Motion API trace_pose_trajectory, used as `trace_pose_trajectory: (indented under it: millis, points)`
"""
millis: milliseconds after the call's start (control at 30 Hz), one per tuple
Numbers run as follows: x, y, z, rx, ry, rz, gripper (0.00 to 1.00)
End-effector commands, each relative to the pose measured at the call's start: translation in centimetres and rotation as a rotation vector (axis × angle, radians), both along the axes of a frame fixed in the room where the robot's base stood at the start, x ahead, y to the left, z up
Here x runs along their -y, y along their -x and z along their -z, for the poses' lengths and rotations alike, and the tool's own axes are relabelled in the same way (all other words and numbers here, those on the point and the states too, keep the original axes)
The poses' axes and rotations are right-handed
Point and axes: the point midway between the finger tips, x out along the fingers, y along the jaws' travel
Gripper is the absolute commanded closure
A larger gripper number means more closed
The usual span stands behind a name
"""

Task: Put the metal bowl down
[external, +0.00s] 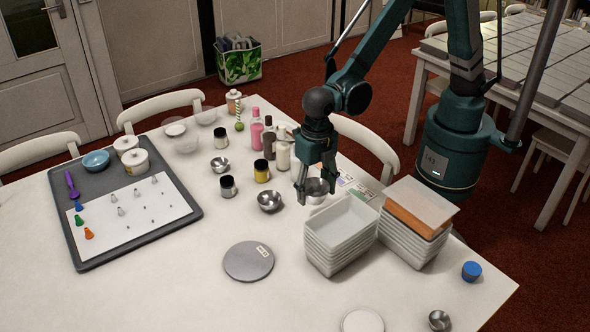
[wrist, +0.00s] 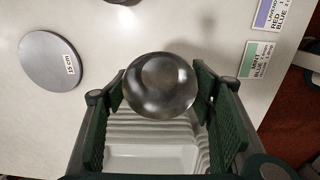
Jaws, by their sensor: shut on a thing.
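The small shiny metal bowl (external: 317,187) is between the fingers of my gripper (external: 316,195), just behind the stack of white trays. In the wrist view the bowl (wrist: 160,86) sits between the two green finger pads, and my gripper (wrist: 159,92) is shut on it. The bowl appears to be above the table, but its exact height is hard to tell. The fingers partly hide it in the external view. Other metal bowls stand on the white table (external: 215,295): one (external: 269,201) left of my gripper, one (external: 220,165) farther back, one (external: 438,320) at the front right.
Stacked white trays (external: 335,250) stand right in front of my gripper, with a second stack (external: 412,240) to their right. Bottles and jars (external: 262,171) stand behind left. A grey disc (external: 248,261) lies front left. Printed cards (external: 357,188) lie to the right. The front left table is clear.

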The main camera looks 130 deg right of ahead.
Motion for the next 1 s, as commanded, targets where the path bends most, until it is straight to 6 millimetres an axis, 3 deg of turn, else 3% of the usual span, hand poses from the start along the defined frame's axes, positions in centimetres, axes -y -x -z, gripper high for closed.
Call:
trace_pose_trajectory:
  millis: [167, 367, 1000]
  points:
    - [-0.1, -1.6, -0.2, 0.0, 0.0, 0.001, 0.58]
    - [-0.3, -5.1, -0.6, 0.0, 0.0, 0.004, 0.58]
    - [-1.3, -19.5, -1.5, 0.0, 0.0, 0.015, 0.58]
